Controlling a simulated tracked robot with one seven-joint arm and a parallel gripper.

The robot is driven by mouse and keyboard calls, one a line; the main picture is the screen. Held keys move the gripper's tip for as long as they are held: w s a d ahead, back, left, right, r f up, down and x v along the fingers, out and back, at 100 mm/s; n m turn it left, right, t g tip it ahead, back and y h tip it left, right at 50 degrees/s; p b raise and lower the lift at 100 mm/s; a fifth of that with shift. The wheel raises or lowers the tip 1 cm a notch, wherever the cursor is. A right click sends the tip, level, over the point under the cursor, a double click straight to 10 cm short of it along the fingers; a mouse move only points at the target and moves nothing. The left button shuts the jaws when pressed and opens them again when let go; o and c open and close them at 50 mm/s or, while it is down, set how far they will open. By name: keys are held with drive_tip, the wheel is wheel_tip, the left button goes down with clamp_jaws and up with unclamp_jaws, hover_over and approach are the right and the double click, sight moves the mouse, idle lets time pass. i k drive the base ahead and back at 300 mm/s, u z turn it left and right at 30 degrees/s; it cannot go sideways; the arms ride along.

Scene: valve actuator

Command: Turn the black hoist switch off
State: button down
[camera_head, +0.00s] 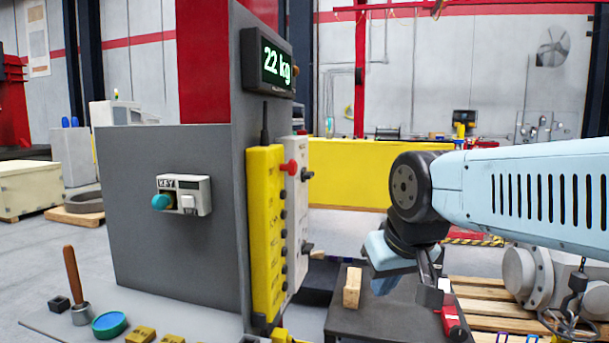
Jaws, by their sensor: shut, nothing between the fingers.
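A grey cabinet (175,225) stands left of centre. On its right-hand face hang a yellow control box (264,230) with several dark buttons and a narrow white box (297,220). The white box carries a red knob (290,168), a dark knob (306,174) near the top and a black switch (307,247) lower down. No label shows which is the hoist switch, and its setting cannot be told. My gripper (437,297) points down to the right of the boxes, clear of them. It is shut and empty.
A dark table (375,318) below my gripper holds a wooden block (352,287) and a red item (452,322). A display (268,62) reading 22 kg sits above the boxes. A key panel (183,195) is on the cabinet's left face. Open space lies between boxes and gripper.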

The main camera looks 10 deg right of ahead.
sight(306, 174)
drive_tip(key=u, duration=0.4)
drive_tip(key=k, duration=0.85)
drive_tip(key=z, duration=0.75)
drive_tip(key=i, duration=1)
drive_tip(key=u, duration=0.1)
